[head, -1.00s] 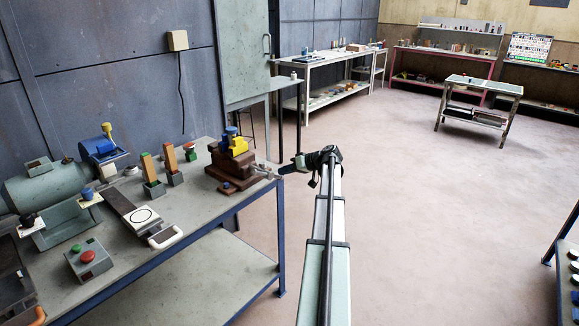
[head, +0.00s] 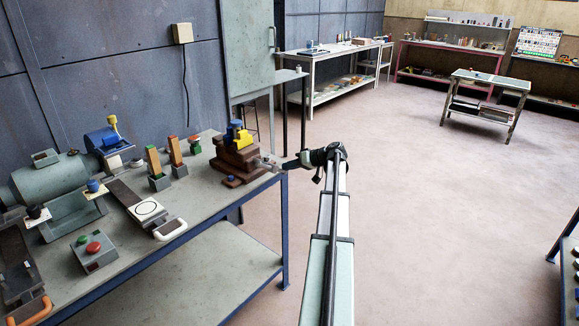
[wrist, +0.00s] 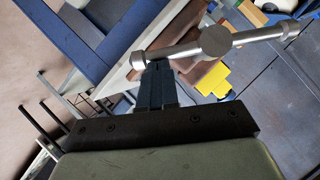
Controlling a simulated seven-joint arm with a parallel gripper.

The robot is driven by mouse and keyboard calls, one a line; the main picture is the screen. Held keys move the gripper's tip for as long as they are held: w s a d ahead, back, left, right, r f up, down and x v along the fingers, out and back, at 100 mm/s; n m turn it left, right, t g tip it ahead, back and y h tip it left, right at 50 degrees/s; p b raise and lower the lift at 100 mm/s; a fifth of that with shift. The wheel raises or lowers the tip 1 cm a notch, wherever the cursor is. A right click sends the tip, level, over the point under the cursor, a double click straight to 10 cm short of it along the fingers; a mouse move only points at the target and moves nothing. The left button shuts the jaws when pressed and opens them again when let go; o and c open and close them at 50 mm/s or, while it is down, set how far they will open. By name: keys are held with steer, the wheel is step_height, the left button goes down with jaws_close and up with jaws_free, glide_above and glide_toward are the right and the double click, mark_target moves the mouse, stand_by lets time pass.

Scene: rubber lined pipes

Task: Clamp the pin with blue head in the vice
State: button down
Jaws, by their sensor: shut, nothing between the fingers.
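The brown vice (head: 238,157) stands at the far right end of the workbench. A yellow block (head: 241,139) with a blue part (head: 233,127) on it sits at the vice's top; at this size I cannot tell whether the blue part is the pin's head. The vice's metal handle bar (wrist: 188,47) crosses the wrist view, with a round hub and knobbed ends. My gripper (wrist: 158,66) is shut and empty, with its fingertips at the bar near its left knob. I cannot tell whether they touch. The yellow block (wrist: 213,82) also shows in the wrist view.
The workbench (head: 205,215) also holds a green motor (head: 48,183), a red-and-green button box (head: 92,251), two upright wood-coloured pieces and a blue knob (head: 93,186) on a white plate. Open floor (head: 430,200) lies to the right. Other tables stand far back.

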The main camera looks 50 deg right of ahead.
steer(key=shift+f, duration=0.15)
steer(key=a+f+m+t+y, duration=0.4)
steer(key=a+m+t, duration=0.5)
steer(key=m, duration=0.9)
steer(key=shift+a+f, duration=0.45)
steer(key=shift+a, duration=0.15)
steer(key=shift+a, duration=0.15)
stand_by(0.4)
